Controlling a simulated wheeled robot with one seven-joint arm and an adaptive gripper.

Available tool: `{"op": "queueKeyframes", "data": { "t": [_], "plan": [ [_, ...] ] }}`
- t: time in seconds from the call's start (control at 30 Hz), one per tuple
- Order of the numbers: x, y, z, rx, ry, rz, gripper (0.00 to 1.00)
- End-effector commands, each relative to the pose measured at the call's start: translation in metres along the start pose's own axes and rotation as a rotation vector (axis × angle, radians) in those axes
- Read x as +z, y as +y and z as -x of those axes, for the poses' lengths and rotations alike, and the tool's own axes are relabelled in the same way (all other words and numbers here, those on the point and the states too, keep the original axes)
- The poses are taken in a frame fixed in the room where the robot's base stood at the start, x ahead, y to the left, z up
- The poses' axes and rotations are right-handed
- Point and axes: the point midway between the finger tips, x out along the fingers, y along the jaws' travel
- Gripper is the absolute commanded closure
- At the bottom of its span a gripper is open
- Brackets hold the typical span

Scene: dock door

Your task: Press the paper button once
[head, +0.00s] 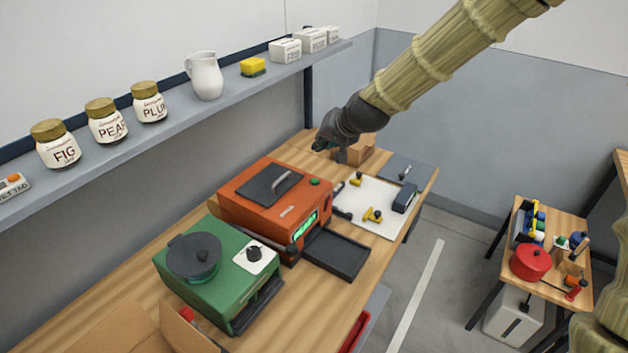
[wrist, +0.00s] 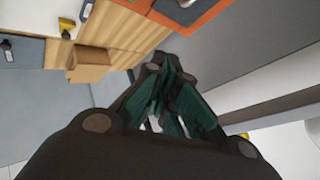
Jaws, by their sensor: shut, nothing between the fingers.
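An orange machine (head: 258,207) stands on the wooden bench, with a dark handled lid, a lit green screen (head: 305,226) on its front and a small green button (head: 315,182) on its top far corner. A green machine (head: 222,277) in front of it has a round dark cap and a black knob (head: 254,254) on a white plate. I cannot read which control is marked paper. My gripper (head: 322,145) is shut and empty, in the air beyond the orange machine. Its fingers also show in the wrist view (wrist: 165,105), apart from the orange machine's corner (wrist: 205,15).
A wall shelf (head: 200,104) with jars, a white jug and small boxes runs above the bench. A small cardboard box (head: 360,149) stands near my gripper. A white board (head: 375,207) holds yellow-handled tools. A dark tray (head: 336,254) sits before the orange machine.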

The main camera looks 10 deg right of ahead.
Motion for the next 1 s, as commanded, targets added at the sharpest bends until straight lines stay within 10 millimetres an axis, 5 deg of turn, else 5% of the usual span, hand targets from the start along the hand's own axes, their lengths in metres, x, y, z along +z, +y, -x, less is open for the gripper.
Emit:
{"op": "queueKeyframes", "data": {
  "t": [0.3,0.67,1.0],
  "plan": [
    [0.003,0.016,-0.061,0.016,-0.030,-0.005,1.00],
    [0.029,0.034,-0.066,0.007,-0.014,-0.002,1.00],
    [0.034,0.044,-0.095,0.013,-0.025,-0.004,1.00]
  ]
}}
